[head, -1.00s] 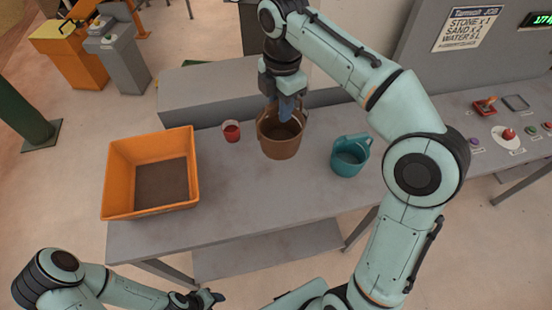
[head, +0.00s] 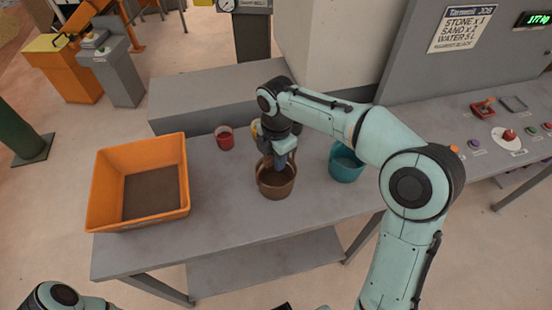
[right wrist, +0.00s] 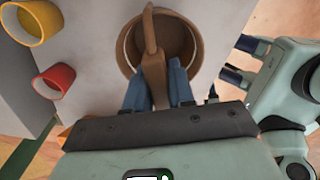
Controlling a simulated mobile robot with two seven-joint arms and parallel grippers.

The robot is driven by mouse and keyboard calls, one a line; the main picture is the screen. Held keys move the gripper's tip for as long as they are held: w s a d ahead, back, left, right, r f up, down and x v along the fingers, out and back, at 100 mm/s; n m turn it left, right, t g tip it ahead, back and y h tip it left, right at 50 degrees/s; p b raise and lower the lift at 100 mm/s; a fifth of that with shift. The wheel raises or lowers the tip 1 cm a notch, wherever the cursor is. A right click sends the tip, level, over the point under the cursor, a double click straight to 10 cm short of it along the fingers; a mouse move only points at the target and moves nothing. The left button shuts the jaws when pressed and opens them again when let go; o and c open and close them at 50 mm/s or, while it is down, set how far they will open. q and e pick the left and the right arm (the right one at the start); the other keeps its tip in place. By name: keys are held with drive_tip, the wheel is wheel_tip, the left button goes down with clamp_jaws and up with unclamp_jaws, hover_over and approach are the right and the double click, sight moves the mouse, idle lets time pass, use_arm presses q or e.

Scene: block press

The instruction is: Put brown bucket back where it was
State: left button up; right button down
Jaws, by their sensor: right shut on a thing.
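The brown bucket (head: 276,188) is upright over the middle of the table; I cannot tell whether its base touches the top. My right gripper (head: 284,160) is above its rim. In the right wrist view the blue fingers (right wrist: 158,88) are shut on the brown handle (right wrist: 151,45), with the bucket's open mouth (right wrist: 181,42) beyond them. My left gripper (right wrist: 242,62) shows at the right of the right wrist view, its two dark fingers apart and empty.
A teal bucket (head: 345,165) stands close on the right. A red cup (head: 224,140) and a partly hidden yellow cup (head: 255,129) stand behind. An orange tray (head: 186,190) fills the table's left end. The table (head: 225,215) is bare in front and between tray and bucket.

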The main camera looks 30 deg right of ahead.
drive_tip(key=shift+f, duration=0.2)
drive_tip(key=c, duration=1)
unclamp_jaws()
drive_tip(key=shift+o, duration=0.2)
use_arm(q)
drive_tip(key=w+r+p, duration=0.2)
drive_tip(key=r, duration=0.1)
drive_tip(key=shift+r+p, duration=0.1)
drive_tip(key=shift+p, duration=0.2)
use_arm(e)
wheel_tip(320, 180, up, 12)
drive_tip(key=shift+r, duration=0.15)
